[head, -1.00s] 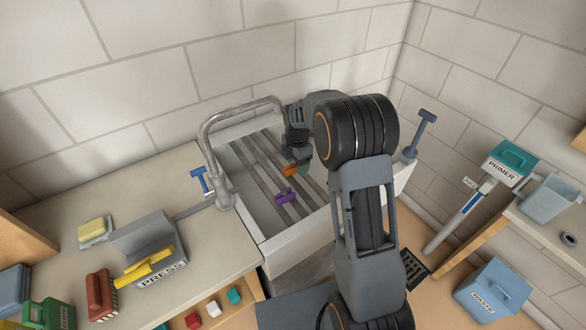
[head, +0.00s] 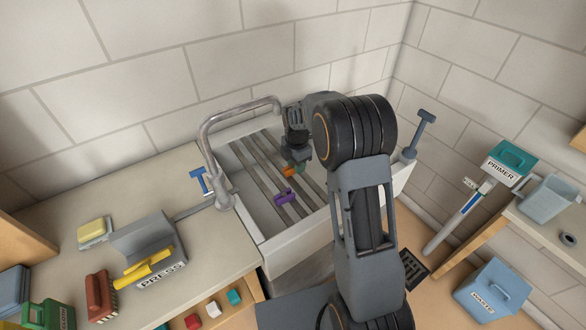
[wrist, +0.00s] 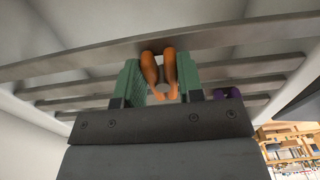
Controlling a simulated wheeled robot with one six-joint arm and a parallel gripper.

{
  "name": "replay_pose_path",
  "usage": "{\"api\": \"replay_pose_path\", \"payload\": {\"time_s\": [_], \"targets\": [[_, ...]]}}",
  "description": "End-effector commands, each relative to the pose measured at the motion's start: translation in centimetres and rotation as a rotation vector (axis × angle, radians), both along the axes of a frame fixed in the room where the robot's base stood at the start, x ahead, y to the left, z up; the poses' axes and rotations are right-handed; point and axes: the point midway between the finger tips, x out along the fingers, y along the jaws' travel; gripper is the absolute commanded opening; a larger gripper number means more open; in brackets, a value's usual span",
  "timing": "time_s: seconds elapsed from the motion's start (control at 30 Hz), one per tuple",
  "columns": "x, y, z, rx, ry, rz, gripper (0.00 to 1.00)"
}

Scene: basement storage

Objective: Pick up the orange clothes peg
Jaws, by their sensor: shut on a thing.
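The orange clothes peg (wrist: 160,72) stands between the two green finger pads of my gripper (wrist: 160,82) in the wrist view. My gripper is shut on it. In the head view my gripper (head: 296,166) is low over the slats inside the white sink, with a bit of the orange peg (head: 288,172) showing at its left side. The wrist view shows the peg's far end close to a slat; I cannot tell whether it touches. A purple peg (head: 285,196) lies on the slats nearer the front, and it shows partly behind my right finger in the wrist view (wrist: 228,94).
The white sink (head: 290,238) has raised walls, and a curved metal tap (head: 208,150) reaches over its left side. A blue-handled tool (head: 420,130) stands at its right back corner. Tiled walls close in behind.

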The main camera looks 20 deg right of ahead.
Motion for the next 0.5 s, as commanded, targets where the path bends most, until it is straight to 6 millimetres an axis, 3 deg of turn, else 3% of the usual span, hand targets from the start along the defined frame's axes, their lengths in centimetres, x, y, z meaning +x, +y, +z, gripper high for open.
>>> {"api": "replay_pose_path", "payload": {"time_s": [0.27,0.5], "targets": [[0.0,0.0,0.6,0.0,-0.002,0.0,0.13],[0.1,0.0,3.5,0.0,-0.005,0.0,0.13]]}}
